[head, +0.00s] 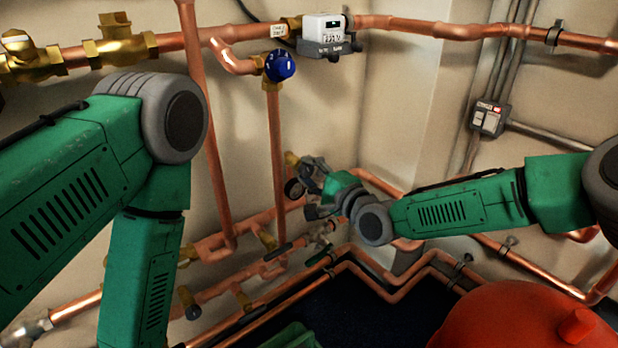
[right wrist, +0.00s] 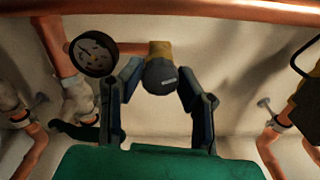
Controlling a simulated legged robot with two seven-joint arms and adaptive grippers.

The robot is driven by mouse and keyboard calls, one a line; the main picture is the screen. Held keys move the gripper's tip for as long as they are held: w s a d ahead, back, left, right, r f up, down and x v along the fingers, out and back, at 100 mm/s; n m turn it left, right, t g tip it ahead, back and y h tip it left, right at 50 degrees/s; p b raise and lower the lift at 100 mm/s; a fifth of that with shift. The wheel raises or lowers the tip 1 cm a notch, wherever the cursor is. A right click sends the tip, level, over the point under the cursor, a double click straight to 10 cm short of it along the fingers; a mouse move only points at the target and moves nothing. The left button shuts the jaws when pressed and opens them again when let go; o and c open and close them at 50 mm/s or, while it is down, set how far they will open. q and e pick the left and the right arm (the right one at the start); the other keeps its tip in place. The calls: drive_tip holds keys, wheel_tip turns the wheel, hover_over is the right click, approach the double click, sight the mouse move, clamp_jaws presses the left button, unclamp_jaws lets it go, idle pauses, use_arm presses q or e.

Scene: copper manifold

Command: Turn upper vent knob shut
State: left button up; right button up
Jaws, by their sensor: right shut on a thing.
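My right gripper (head: 312,186) reaches the pipework by the wall near the middle of the head view. In the right wrist view its two fingers stand on either side of a dark grey vent knob (right wrist: 160,76) on a brass fitting (right wrist: 159,49). The gripper is shut on this knob. The knob's own turn angle is hard to read, and in the head view the gripper hides it. My left arm fills the left of the head view, and its gripper is out of the picture.
A round gauge (right wrist: 93,53) is close beside the left finger. A blue knob (head: 280,65) and a white meter (head: 322,32) are higher on the pipes. A red rounded vessel (head: 520,318) is at the lower right. Copper pipes surround the right gripper.

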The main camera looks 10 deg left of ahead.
drive_tip(key=m, duration=0.1)
drive_tip(key=m+b, duration=0.1)
drive_tip(key=shift+w+d+f+m, duration=0.15)
drive_tip(key=shift+w+f+m, duration=0.05)
drive_tip(key=shift+m, duration=0.2)
drive_tip(key=shift+m+b, duration=0.65)
drive_tip(key=shift+m, duration=0.45)
drive_tip(key=o, duration=1.1)
drive_tip(key=shift+s, duration=0.1)
